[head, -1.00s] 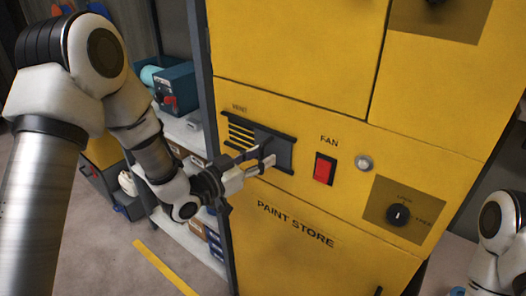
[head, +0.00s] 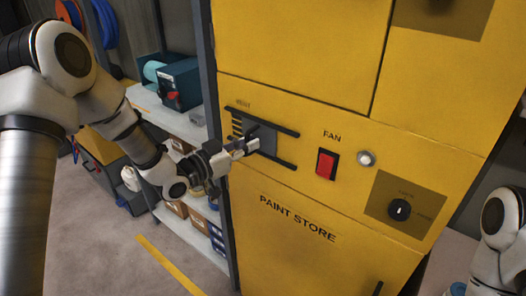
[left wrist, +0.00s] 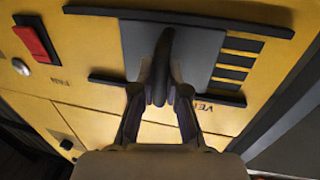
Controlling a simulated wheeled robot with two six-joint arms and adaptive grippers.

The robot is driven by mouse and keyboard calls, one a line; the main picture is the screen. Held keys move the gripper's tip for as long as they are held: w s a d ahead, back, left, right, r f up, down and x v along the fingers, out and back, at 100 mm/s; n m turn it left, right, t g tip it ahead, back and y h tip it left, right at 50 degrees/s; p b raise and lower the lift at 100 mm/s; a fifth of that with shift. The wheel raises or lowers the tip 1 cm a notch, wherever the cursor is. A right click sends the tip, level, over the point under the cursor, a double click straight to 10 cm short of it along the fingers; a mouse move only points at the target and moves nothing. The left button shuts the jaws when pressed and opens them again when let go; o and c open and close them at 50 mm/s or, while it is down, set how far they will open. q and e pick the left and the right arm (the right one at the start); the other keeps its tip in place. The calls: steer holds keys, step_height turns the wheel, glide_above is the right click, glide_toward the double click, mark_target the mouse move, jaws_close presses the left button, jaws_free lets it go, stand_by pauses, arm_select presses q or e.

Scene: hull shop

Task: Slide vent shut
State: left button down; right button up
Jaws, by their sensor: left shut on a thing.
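The vent on the yellow cabinet has a dark grey sliding plate (head: 266,140) between two black rails. It also shows in the left wrist view (left wrist: 200,50). Dark slots (head: 237,124) are uncovered at the plate's left end; in the left wrist view several slots (left wrist: 238,60) show to the right of the plate. My left gripper (head: 247,147) is shut on the plate's upright black handle (left wrist: 166,55), with a finger on each side of it. My right gripper is out of view; only part of my right arm shows at the right edge.
A red fan switch (head: 326,164), a round pale button (head: 366,158) and a black knob (head: 400,210) sit right of the vent. A shelf rack (head: 190,130) with boxes stands left of the cabinet, close to my left arm.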

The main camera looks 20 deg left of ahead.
arm_select(q)
steer(key=a, duration=0.1)
steer(key=w+a, duration=0.1)
steer(key=a, duration=0.1)
steer(key=w+a, duration=0.1)
steer(key=a, duration=0.1)
steer(key=shift+a, duration=0.25)
steer(key=shift+d+r, duration=0.2)
steer(key=c, duration=1.2)
jaws_free()
steer(key=shift+a, duration=0.15)
steer(key=shift+a+f, duration=0.15)
steer(key=shift+s+a, duration=0.2)
steer(key=shift+s, duration=0.3)
glide_toward(243, 130)
steer(key=shift+v, duration=3.2)
